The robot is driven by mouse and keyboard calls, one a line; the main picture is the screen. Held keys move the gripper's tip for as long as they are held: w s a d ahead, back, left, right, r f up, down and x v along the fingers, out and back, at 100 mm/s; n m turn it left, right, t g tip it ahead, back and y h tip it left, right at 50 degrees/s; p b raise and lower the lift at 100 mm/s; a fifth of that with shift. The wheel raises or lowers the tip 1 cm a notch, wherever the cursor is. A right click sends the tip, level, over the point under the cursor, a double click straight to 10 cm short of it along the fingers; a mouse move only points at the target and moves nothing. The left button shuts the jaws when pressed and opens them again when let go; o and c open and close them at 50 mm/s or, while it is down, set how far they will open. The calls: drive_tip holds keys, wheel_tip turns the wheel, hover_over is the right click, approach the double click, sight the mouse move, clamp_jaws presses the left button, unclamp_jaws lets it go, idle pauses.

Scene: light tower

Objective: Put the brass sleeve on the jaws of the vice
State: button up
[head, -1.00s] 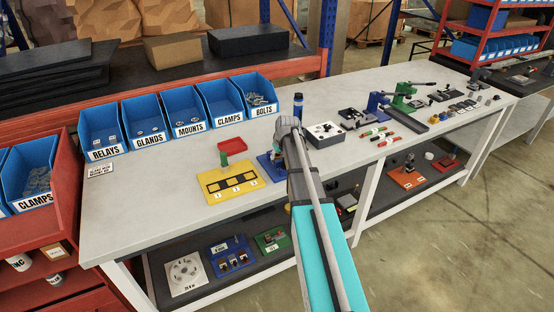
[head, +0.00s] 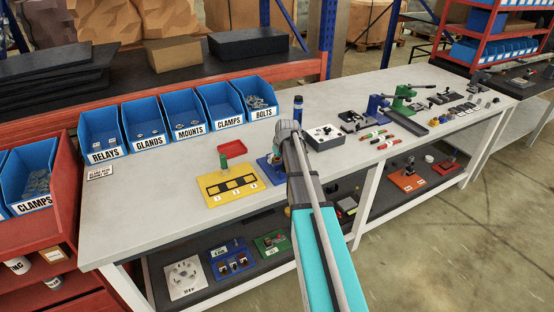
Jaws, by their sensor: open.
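The wrist end of my arm (head: 289,130) is over the middle of the bench, beside a blue base (head: 266,171) that it partly covers. My gripper itself is hidden behind the arm, so I cannot see its fingers or anything between them. A blue upright device (head: 378,107) stands further right on the bench; it is too small to tell whether it is the vice. I cannot make out a brass sleeve anywhere in the head view.
Blue bins (head: 102,152) line the back. A dark-blue cylinder (head: 298,106) and grey box (head: 323,136) stand near the wrist.

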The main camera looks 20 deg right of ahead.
drive_tip(key=shift+r, duration=0.1)
drive_tip(key=p+v, duration=1.1)
drive_tip(key=v, duration=0.1)
idle(0.6)
drive_tip(key=shift+r, duration=0.1)
idle(0.5)
drive_tip(key=s+a+f+g, duration=0.1)
drive_tip(key=s+a+g, duration=0.3)
drive_tip(key=s+a, duration=1.7)
drive_tip(key=a, duration=0.2)
drive_tip(key=shift+a+f+g, duration=0.2)
drive_tip(key=shift+a+g, duration=0.1)
